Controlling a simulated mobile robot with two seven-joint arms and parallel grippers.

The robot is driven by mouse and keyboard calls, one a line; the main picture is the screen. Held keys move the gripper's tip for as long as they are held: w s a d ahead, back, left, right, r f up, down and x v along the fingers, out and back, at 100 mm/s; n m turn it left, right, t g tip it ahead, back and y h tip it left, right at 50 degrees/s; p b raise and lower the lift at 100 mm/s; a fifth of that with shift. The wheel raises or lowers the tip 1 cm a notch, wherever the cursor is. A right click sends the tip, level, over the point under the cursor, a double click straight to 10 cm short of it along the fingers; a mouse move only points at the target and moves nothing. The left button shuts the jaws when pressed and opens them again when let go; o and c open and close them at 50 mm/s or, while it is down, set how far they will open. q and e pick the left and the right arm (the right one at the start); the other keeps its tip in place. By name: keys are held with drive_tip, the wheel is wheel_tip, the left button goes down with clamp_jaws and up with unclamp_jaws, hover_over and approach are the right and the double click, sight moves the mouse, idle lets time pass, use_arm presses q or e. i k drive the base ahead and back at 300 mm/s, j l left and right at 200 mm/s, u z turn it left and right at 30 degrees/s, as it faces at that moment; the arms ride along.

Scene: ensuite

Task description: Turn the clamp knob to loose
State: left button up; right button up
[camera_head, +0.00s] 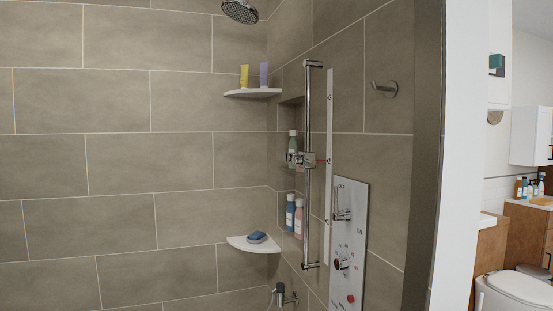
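A chrome clamp (304,160) sits about midway up a vertical chrome slide rail (307,200) on the right shower wall. The clamp has a short projecting part on its left and a rounded part on its right; I cannot tell for sure which is its knob, or how it is turned. A thin red line shows just right of the clamp, by a pale upright strip (330,120) with small marks. Neither of my grippers is in view.
Right of the rail is a control panel (348,245) with a lever and a knob. Bottles (298,215) stand in a wall niche behind the rail. Corner shelves hold two tubes (245,76) and a blue soap (257,238). A hook (385,89) sticks out at upper right.

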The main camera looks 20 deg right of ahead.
sight(297, 160)
drive_tip(key=i+z, duration=0.15)
drive_tip(key=i, duration=1.3)
drive_tip(key=i+u, duration=0.25)
drive_tip(key=i, duration=0.3)
drive_tip(key=i+u, duration=0.3)
drive_tip(key=i, duration=0.3)
drive_tip(key=i+u, duration=0.5)
drive_tip(key=i, duration=0.75)
drive_tip(key=z, duration=0.45)
drive_tip(key=i+z, duration=0.15)
drive_tip(key=z, duration=2.3)
drive_tip(key=j, duration=0.1)
